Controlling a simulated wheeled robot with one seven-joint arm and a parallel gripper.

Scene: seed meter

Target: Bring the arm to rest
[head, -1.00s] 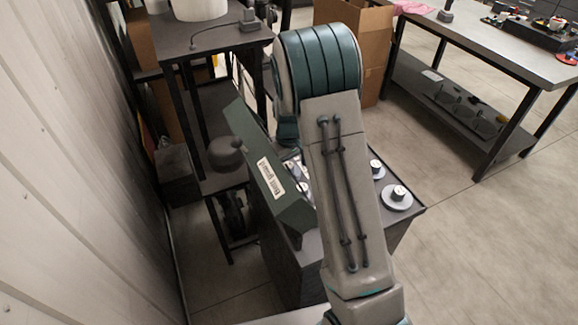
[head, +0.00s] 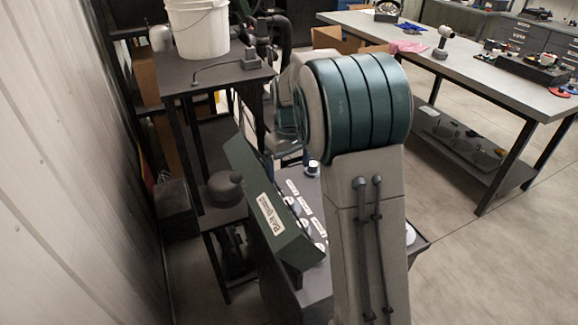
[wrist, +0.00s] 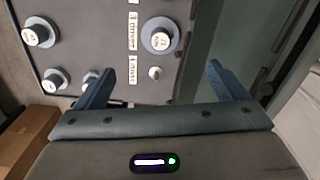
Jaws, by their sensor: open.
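My gripper (wrist: 160,88) is in the wrist view, its two blue-grey fingers spread wide apart with nothing between them. The gripper itself is hidden there. A dark green labelled board (head: 268,210) stands along the panel's left side.
A shelf table (head: 215,75) with a white bucket (head: 198,28) stands behind the meter. A long workbench (head: 470,62) with tools is at the right. The corrugated wall (head: 70,170) is close on the left. The floor (head: 460,270) at lower right is clear.

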